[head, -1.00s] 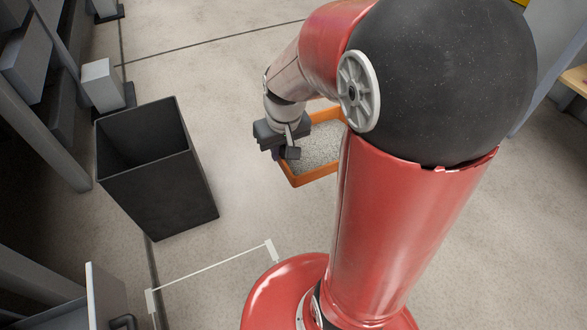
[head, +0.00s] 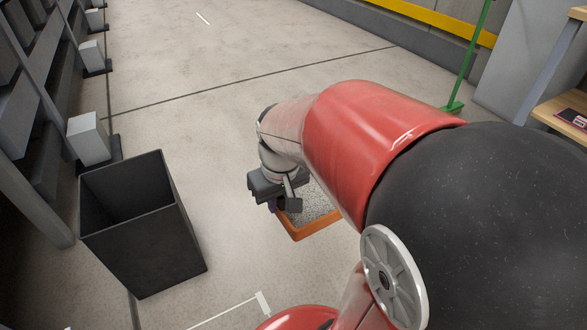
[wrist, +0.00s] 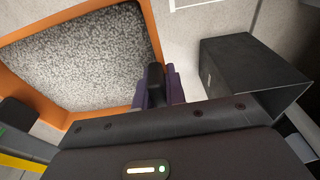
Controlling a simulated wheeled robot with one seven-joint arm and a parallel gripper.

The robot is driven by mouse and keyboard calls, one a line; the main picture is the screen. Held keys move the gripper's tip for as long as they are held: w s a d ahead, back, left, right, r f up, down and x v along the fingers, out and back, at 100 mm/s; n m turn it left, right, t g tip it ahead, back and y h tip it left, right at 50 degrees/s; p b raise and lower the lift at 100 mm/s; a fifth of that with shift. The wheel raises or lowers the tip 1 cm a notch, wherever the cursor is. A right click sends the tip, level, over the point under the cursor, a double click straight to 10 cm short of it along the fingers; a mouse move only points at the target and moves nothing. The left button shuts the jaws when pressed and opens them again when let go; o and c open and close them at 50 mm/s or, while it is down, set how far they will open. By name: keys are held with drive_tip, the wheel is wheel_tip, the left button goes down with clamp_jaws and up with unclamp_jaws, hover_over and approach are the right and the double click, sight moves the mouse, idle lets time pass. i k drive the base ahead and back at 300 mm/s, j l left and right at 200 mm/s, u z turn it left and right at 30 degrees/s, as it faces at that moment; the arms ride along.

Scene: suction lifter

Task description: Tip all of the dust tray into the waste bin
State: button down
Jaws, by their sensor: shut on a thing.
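The dust tray (head: 318,229) is a shallow orange tray, partly hidden behind my arm in the head view. It holds a layer of grey speckled dust (head: 316,204). In the wrist view the tray (wrist: 149,24) fills the upper left, with dust (wrist: 85,60) spread across it. My gripper (head: 285,203) is at the tray's left side, shut on its edge; in the wrist view the dark and purple fingers (wrist: 157,82) meet the rim. I cannot tell whether the tray is clear of the floor. The waste bin (head: 150,245) is tall, black and open-topped, left of the tray; it also shows in the wrist view (wrist: 250,72).
Grey shelving (head: 30,120) with pale boxes (head: 88,138) runs along the left. A green pole (head: 468,60) and a wooden bench (head: 563,108) stand at the right. White markings (head: 228,312) lie on the floor in front. Floor between bin and tray is clear.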

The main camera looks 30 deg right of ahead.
sight(133, 216)
drive_tip(key=i+l+u, duration=0.15)
drive_tip(key=i, duration=0.9)
